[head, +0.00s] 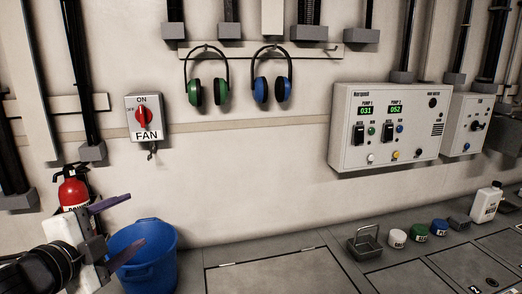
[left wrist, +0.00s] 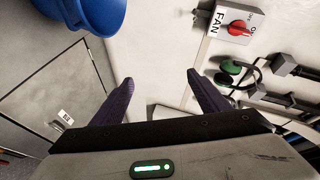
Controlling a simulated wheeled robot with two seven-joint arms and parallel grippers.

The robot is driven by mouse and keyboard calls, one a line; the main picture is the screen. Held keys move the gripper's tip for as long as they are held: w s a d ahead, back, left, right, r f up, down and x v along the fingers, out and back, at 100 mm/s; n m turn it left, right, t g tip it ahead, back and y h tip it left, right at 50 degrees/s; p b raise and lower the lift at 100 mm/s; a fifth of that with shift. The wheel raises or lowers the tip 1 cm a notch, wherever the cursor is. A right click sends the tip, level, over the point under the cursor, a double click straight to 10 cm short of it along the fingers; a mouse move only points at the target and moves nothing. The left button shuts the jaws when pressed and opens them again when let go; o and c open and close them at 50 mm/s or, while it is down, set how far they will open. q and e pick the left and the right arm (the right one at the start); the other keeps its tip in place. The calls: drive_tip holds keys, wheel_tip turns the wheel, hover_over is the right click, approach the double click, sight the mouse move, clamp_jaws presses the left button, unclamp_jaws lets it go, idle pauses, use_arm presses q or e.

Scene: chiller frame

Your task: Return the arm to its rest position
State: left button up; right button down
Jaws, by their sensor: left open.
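My left gripper (head: 124,226) is at the lower left of the head view, in front of the blue bucket and the fire extinguisher. Its two purple fingers are spread apart with nothing between them. In the left wrist view the open fingers (left wrist: 160,100) point toward the bare wall. My right gripper is in neither view.
A blue bucket (head: 150,262) stands close beside my left gripper, with a fire extinguisher (head: 72,190) behind it. The wall holds a fan switch (head: 144,117), green earmuffs (head: 207,90), blue earmuffs (head: 270,90) and a pump panel (head: 388,125).

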use_arm(q)
drive_tip(key=s+d+f+n+g+y, duration=0.1)
drive_tip(key=s+d+f+n+g, duration=0.25)
drive_tip(key=s+f, duration=0.4)
drive_tip(key=s+d+f+n+g, duration=0.2)
drive_tip(key=s+f+n, duration=0.2)
drive_tip(key=f, duration=0.7)
drive_tip(key=s+f+n+g+y, duration=0.1)
drive_tip(key=s+f+n+g, duration=0.3)
drive_tip(key=s, duration=0.6)
drive_tip(key=s+f+n+g, duration=0.2)
drive_tip(key=s+f+n, duration=0.1)
drive_tip(key=s+f, duration=0.55)
drive_tip(key=w+d+f+t+h, duration=0.2)
drive_tip(key=d+f+t, duration=0.2)
drive_tip(key=f, duration=0.7)
drive_tip(key=shift+w+d+t, duration=0.25)
drive_tip(key=shift+w+t, duration=0.05)
drive_tip(key=shift+t, duration=0.15)
